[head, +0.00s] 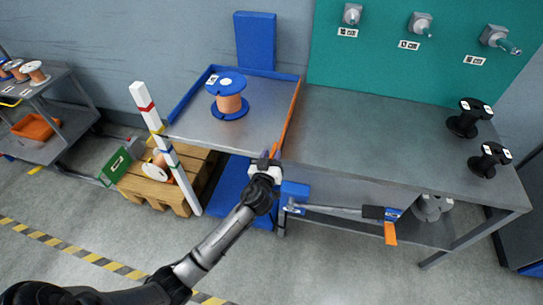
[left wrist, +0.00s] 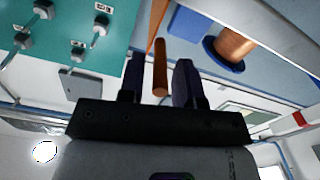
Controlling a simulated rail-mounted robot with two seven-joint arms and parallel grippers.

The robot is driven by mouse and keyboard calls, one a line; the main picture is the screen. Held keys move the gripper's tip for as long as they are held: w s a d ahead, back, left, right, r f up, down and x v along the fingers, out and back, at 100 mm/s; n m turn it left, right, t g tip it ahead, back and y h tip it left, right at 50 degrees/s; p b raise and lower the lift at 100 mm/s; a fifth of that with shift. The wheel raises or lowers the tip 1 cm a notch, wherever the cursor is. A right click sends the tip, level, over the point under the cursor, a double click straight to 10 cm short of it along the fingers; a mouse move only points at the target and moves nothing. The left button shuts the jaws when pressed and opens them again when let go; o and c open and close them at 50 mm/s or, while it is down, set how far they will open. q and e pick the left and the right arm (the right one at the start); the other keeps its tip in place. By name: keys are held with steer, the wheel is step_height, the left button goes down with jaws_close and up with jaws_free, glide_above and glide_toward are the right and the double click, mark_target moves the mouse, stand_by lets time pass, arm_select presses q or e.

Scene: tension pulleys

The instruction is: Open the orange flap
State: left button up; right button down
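The orange flap (head: 289,117) is a thin orange strip standing along the right edge of the blue-rimmed grey tray. My left gripper (head: 267,160) is at the near end of this strip, at the tray's front right corner. In the left wrist view an orange bar (left wrist: 160,68) lies between the two dark fingers of my left gripper (left wrist: 159,80). Gaps show on both sides of the bar, so the fingers look open around it. Whether a finger touches it is hard to tell. My right gripper is not in view.
A blue spool with copper wire (head: 229,97) stands on the tray (head: 190,126). The grey table (head: 370,130) to the right carries two black spools (head: 469,117). A grey bar with an orange tag (head: 390,232) sticks out in front. A striped white post (head: 165,147) stands left.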

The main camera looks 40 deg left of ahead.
arm_select(q)
jaws_close()
steer(key=shift+d, duration=0.1)
steer(key=w+d+f+m, duration=0.2)
steer(key=d+m, duration=0.3)
steer(key=m, duration=1.2)
steer(key=shift+w+d+f, duration=0.15)
steer(key=shift+w+f, duration=0.15)
steer(key=shift+f, duration=0.55)
steer(key=shift+m, duration=0.3)
steer(key=shift+o, duration=1)
jaws_free()
